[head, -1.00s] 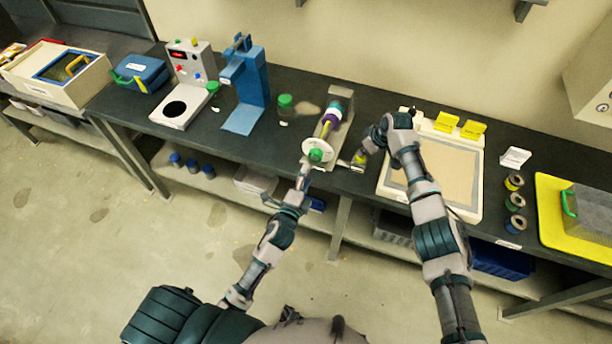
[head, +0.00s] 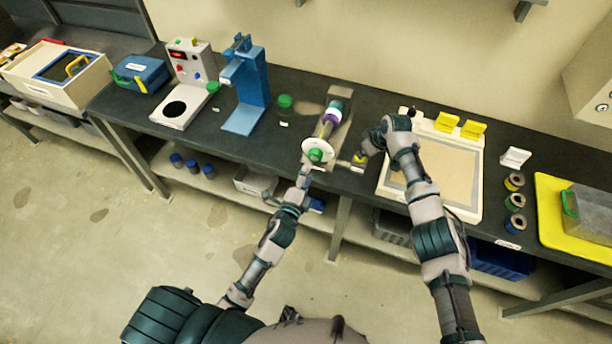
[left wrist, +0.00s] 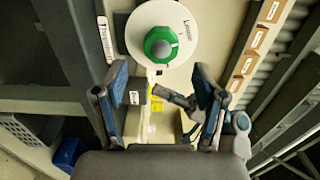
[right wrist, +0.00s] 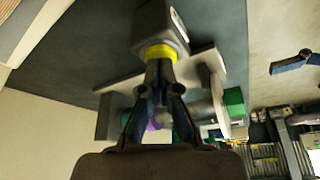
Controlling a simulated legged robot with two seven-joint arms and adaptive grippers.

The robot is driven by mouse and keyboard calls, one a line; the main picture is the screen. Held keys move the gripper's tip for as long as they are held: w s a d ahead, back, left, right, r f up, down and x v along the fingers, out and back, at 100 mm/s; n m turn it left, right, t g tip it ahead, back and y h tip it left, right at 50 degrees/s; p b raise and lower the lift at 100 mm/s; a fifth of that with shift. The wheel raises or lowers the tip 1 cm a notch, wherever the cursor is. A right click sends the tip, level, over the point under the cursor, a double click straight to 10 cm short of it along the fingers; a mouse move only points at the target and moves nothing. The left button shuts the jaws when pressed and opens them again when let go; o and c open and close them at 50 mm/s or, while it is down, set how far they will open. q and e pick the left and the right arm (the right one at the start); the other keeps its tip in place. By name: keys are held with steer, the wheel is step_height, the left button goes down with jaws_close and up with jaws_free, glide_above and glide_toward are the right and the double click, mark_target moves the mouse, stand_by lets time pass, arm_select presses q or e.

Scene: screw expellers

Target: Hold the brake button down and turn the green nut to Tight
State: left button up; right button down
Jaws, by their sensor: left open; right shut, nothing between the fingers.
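The green nut (head: 316,155) sits at the centre of a white disc (head: 308,144) on the front end of the screw expeller. In the left wrist view the nut (left wrist: 160,44) faces me, with lettering on the disc. My left gripper (head: 304,173) is open and empty, just in front of and below the nut, apart from it; its fingers (left wrist: 163,80) are spread. The brake button's grey housing (right wrist: 160,22) has a yellow band (right wrist: 160,52). My right gripper (right wrist: 159,66) is shut with its tips at that band; I cannot tell whether the button is pressed.
A cream tray (head: 478,206) lies right of the expeller, under my right arm. A blue stand (head: 257,82) and a loose green-capped item (head: 285,101) are on the left. The bench front edge runs just below the nut.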

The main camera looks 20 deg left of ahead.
mark_target(314, 159)
arm_select(q)
steer(key=shift+w, duration=1.95)
steer(key=shift+w, duration=2)
steer(key=shift+s, duration=0.15)
